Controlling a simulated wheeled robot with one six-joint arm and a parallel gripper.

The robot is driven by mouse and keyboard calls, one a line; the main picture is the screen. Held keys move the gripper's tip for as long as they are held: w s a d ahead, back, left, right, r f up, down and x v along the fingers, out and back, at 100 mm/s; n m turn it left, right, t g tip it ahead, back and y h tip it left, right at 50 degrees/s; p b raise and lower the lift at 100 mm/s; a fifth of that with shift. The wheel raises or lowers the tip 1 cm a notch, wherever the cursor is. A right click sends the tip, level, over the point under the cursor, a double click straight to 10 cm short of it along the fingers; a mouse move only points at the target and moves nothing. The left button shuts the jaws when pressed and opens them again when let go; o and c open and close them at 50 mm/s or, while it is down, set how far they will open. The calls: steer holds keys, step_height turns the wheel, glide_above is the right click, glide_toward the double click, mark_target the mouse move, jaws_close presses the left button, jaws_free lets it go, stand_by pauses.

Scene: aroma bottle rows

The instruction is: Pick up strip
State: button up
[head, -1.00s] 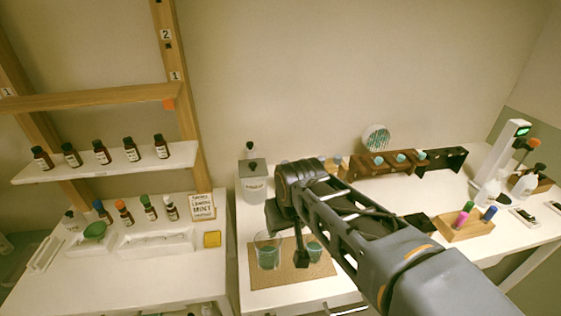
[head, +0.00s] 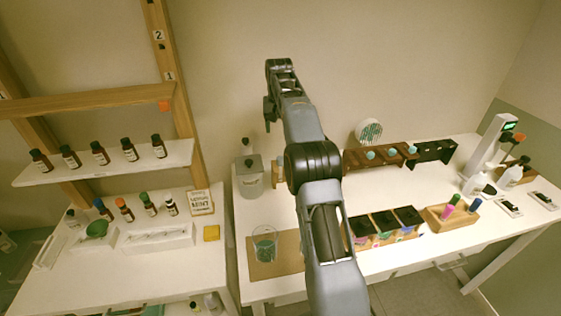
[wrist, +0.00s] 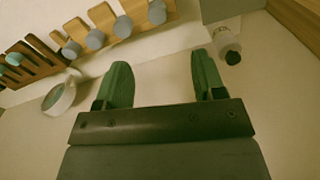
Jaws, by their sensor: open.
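My gripper (wrist: 161,60) is open in the wrist view, with two green fingers apart and nothing between them. In the head view my gripper (head: 267,122) is raised in front of the wall, above the back of the right table. I cannot make out a strip for certain in either view. The wrist view shows a wooden rack (wrist: 116,14) with grey-capped bottles (wrist: 157,12) beyond the fingers. A white round cup-like object (wrist: 58,97) lies left of them, and a small bottle (wrist: 228,45) right.
A glass beaker (head: 264,246) stands on a brown mat (head: 260,268). A compartmented tray (head: 384,238), a wooden block (head: 436,222) with coloured pens and a dark rack (head: 432,152) stand further right.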

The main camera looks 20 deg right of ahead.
steer(key=b, duration=0.2)
glide_above(280, 158)
step_height(280, 158, down, 8)
steer(key=shift+w+f, duration=0.1)
steer(key=shift+f, duration=0.1)
steer(key=shift+d+f+p, duration=0.1)
steer(key=shift+f+p, duration=0.25)
steer(key=shift+f, duration=2.45)
steer(key=shift+c, duration=0.4)
steer(key=c, duration=0.8)
steer(key=shift+o, duration=0.2)
steer(key=shift+r, duration=0.15)
step_height(280, 158, up, 18)
steer(key=p, duration=0.4)
